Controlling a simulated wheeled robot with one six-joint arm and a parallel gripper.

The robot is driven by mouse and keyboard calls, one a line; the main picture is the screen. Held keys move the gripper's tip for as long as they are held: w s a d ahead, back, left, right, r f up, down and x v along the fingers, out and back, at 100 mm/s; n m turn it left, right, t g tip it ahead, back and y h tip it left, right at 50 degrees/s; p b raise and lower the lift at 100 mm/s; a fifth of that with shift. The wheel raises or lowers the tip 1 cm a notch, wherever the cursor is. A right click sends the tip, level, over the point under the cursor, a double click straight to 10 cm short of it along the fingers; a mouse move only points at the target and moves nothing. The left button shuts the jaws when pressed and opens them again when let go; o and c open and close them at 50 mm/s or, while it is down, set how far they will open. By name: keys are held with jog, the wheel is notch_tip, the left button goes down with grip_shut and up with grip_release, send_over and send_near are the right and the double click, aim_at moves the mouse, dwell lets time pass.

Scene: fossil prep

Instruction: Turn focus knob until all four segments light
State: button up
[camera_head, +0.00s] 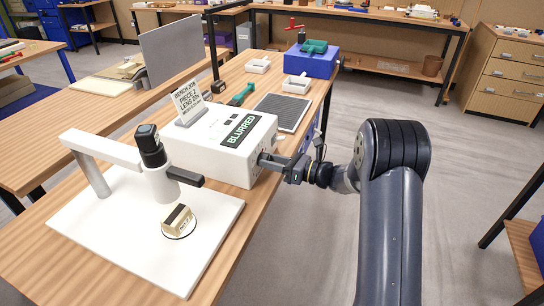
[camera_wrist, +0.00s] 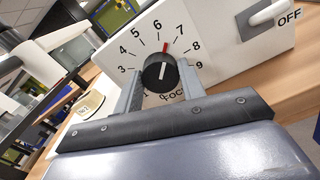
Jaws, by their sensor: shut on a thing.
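The black focus knob (camera_wrist: 160,73) sits on the white box's front face, inside a dial numbered up to 9. A white line marks its face, and a red mark (camera_wrist: 165,47) stands just above it between 6 and 7. My gripper (camera_wrist: 160,88) has one finger on each side of the knob and is shut on it. In the head view my gripper (camera_head: 272,162) meets the right side of the white box (camera_head: 215,150) and hides the knob. A dark sign (camera_head: 241,131) on the box reads BLURRED. Small dark marks (camera_head: 229,119) lie beside it; I cannot tell whether any is lit.
A lever switch (camera_wrist: 266,13) marked OFF is right of the dial. A microscope (camera_head: 152,150) stands over a white base (camera_head: 85,222) with a small specimen (camera_head: 177,221). Floor is open at right.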

jog(key=shift+f+m+p, duration=0.15)
jog(key=shift+m+p, duration=0.2)
jog(key=shift+m, duration=0.35)
jog(key=o, duration=1)
jog(key=shift+d, duration=0.1)
jog(key=b+v, duration=0.1)
jog(key=v, duration=0.9)
jog(key=shift+d+b, duration=0.3)
jog(key=shift+s, duration=0.15)
